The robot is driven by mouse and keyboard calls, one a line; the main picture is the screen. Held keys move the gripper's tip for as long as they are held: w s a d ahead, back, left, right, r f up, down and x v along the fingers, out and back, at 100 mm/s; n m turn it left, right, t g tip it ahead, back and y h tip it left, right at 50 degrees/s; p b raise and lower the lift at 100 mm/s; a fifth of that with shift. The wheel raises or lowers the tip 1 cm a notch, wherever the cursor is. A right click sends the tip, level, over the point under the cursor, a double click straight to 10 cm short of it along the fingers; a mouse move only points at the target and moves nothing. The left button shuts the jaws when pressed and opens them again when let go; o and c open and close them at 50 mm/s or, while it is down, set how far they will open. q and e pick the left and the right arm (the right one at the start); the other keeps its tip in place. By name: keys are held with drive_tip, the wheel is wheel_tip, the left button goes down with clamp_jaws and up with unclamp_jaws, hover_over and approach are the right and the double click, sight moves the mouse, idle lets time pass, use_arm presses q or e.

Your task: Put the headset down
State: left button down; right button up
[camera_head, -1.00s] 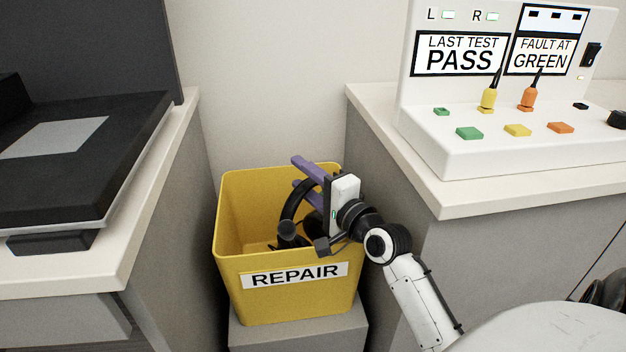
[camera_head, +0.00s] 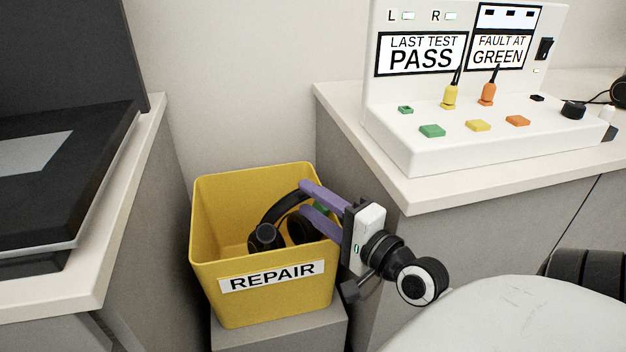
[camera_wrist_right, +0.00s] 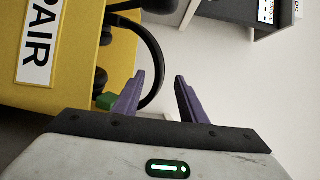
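The black headset (camera_head: 272,212) lies inside the yellow bin labelled REPAIR (camera_head: 215,262), with its band up and its ear cups low. A green part (camera_head: 321,208) shows beside it. My right gripper (camera_head: 305,197) is open at the bin's right side, its purple fingers reaching over the rim. In the right wrist view the fingers (camera_wrist_right: 160,78) are spread apart. The headset's band (camera_wrist_right: 155,60) curves beyond them, partly behind the left finger, and nothing is clamped between them. The headset's underside is hidden by the bin wall. My left gripper is not in view.
The bin stands on a grey block (camera_head: 280,335) between two counters. The right counter (camera_head: 440,195) carries a white test panel (camera_head: 390,140) reading LAST TEST PASS and FAULT AT GREEN. Another black headset (camera_head: 617,92) is partly visible at far right. A black device (camera_head: 60,200) sits on the left counter.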

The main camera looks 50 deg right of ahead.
drive_tip(key=o, duration=1.6)
drive_tip(key=shift+s, duration=0.15)
drive_tip(key=s, duration=0.6)
drive_tip(key=s+a, duration=0.1)
drive_tip(key=s, duration=0.3)
drive_tip(key=shift+b, duration=0.35)
